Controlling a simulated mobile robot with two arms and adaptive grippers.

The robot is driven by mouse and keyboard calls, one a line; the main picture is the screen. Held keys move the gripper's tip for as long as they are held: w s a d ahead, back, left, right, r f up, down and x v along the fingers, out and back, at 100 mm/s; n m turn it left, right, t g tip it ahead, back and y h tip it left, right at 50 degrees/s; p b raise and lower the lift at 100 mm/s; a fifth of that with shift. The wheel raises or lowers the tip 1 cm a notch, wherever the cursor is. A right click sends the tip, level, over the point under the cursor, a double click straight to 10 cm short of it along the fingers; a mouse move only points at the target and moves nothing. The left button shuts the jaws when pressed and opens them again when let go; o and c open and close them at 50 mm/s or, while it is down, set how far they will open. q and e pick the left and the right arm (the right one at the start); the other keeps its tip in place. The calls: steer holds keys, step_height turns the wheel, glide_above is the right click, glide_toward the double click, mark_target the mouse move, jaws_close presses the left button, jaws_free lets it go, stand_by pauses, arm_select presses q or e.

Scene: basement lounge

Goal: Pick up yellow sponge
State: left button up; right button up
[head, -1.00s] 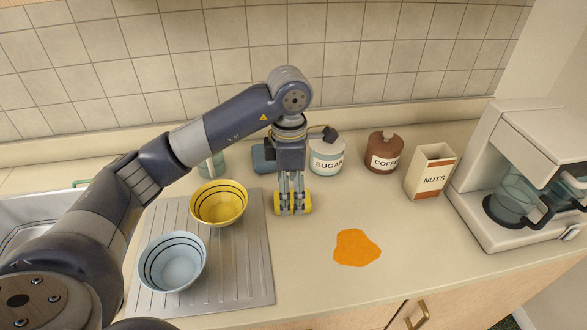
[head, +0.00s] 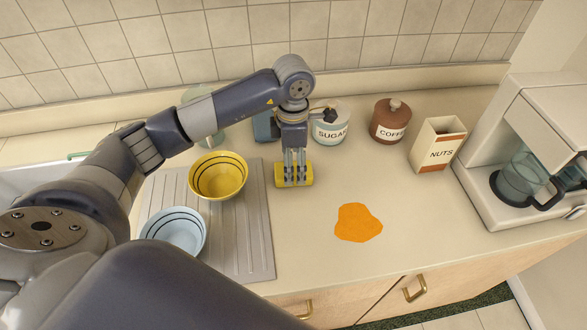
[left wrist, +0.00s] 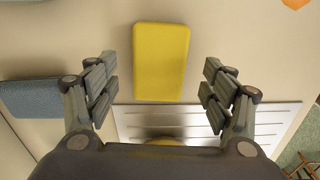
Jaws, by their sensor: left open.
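The yellow sponge (head: 305,176) lies on the counter just right of the ribbed drainboard. In the left wrist view the sponge (left wrist: 160,60) lies flat as a plain yellow block, ahead of and between the fingers. My left gripper (head: 294,180) points down over the sponge, and its fingers hide part of it in the head view. In the left wrist view the left gripper (left wrist: 160,85) is open, its fingers wide apart with nothing between their tips but the sponge's area below. My right gripper is not in view.
A yellow bowl (head: 218,177) and a pale blue bowl (head: 175,232) stand on the drainboard (head: 250,240). The sugar jar (head: 330,130), coffee jar (head: 391,122) and nuts box (head: 437,146) stand behind and to the right. An orange spill (head: 357,223) lies in front. A coffee maker (head: 520,150) stands at far right.

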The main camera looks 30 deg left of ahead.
arm_select(q)
step_height(320, 180, down, 2)
steer(key=shift+f+p, duration=0.25)
steer(key=shift+p, duration=0.2)
steer(key=shift+f, duration=0.5)
steer(key=shift+w, duration=0.1)
steer(key=c, duration=0.9)
steer(key=shift+o, duration=0.2)
